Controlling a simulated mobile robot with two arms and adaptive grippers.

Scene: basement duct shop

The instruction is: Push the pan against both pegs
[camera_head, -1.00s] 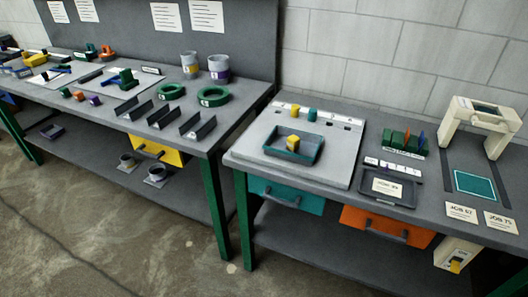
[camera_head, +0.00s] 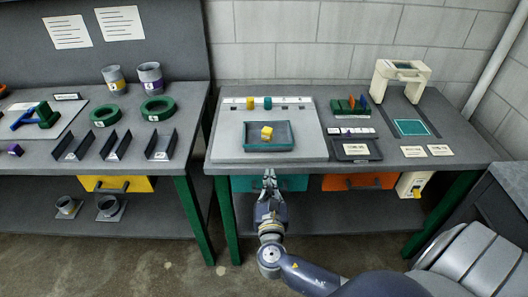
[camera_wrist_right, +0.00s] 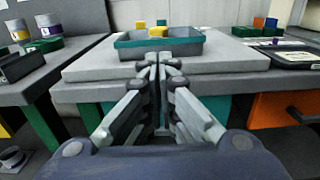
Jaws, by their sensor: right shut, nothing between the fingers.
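The pan (camera_head: 257,147), a shallow dark teal tray, sits on a raised pale grey board (camera_head: 226,146) with a yellow cube (camera_head: 266,132) inside. Behind it stand two short pegs, one yellow (camera_head: 250,103) and one teal (camera_head: 268,102), with a gap between them and the pan. My right gripper (camera_head: 270,173) is shut and empty in front of the bench's front edge, pointing toward the pan. In the right wrist view the closed fingertips (camera_wrist_right: 159,58) overlap the middle of the pan's front wall (camera_wrist_right: 185,52); contact cannot be told. My left gripper is out of view.
Right of the board are a rack of green blocks (camera_head: 350,106), a dark tray with a card (camera_head: 356,149) and a cream frame (camera_head: 400,75). A teal drawer (camera_head: 246,184) and an orange drawer (camera_head: 358,181) sit under the benchtop.

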